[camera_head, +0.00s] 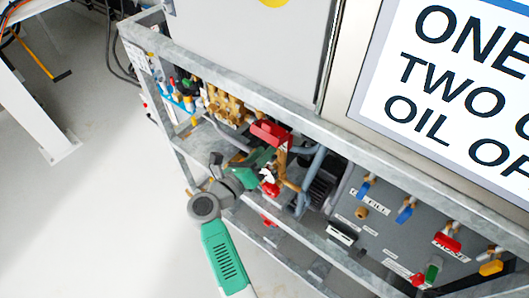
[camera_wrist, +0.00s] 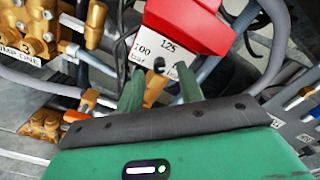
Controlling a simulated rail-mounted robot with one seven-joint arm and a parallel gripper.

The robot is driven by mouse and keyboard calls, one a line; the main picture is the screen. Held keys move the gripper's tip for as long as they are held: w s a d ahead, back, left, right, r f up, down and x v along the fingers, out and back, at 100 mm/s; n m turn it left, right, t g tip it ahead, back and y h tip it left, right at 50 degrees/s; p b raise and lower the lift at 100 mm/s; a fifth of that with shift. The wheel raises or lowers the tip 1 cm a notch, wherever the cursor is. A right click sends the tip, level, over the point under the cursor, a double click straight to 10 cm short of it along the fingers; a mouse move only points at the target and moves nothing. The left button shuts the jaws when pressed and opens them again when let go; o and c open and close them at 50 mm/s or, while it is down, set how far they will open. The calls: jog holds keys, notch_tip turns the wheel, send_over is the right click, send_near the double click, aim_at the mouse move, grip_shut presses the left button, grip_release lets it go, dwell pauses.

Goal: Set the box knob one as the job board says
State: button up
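A red box (camera_wrist: 185,25) with a white scale plate stands just beyond my fingertips in the wrist view. The plate reads 100 and 125 bar, and a small dark round part (camera_wrist: 159,64) sits at its lower edge. Part of the scale is hidden by my right finger. My gripper (camera_wrist: 158,80) has its two green fingers apart, with brass fittings showing between them. I cannot tell whether they touch the box. In the head view a red box (camera_head: 270,132) sits above my green gripper. The job board (camera_head: 450,100) is cut off; "ONE", "TWO" and "OIL" show.
A brass pump block (camera_wrist: 38,22) marked "ONE" is left of the red box in the wrist view. Hoses and pipes crowd around. The metal frame rail (camera_head: 240,85) runs above my gripper. A grey panel (camera_head: 385,225) with blue, red and yellow handles is at right.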

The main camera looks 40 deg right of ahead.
jog(key=shift+w+d, duration=0.15)
jog(key=shift+d, duration=0.65)
grip_shut()
jog(key=shift+r, duration=0.15)
